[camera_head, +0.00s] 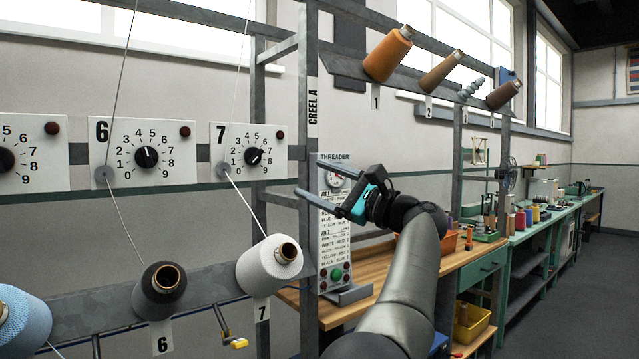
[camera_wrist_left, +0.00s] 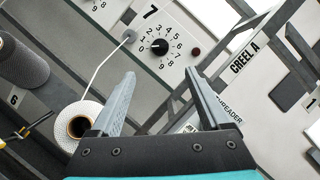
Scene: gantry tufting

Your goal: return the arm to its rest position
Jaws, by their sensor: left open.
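My left arm (camera_head: 405,290) reaches up from the bottom of the head view. Its gripper (camera_head: 308,178) points left, with its two fingers spread and nothing between them. It is in front of the creel post and the threader panel (camera_head: 334,262), which it partly covers. In the left wrist view the open fingers (camera_wrist_left: 160,73) show the dial plate 7 (camera_wrist_left: 172,62) beyond them. A white yarn cone (camera_wrist_left: 79,127) is left of the fingers in that view, apart from them. My right gripper is in neither view.
The creel carries a white cone (camera_head: 269,264), a black cone (camera_head: 159,291) and a blue cone (camera_head: 22,322), with thin yarns running up. Orange and brown cones (camera_head: 388,54) sit on the upper rail. A wooden bench (camera_head: 460,262) stands behind my arm. The floor at right is clear.

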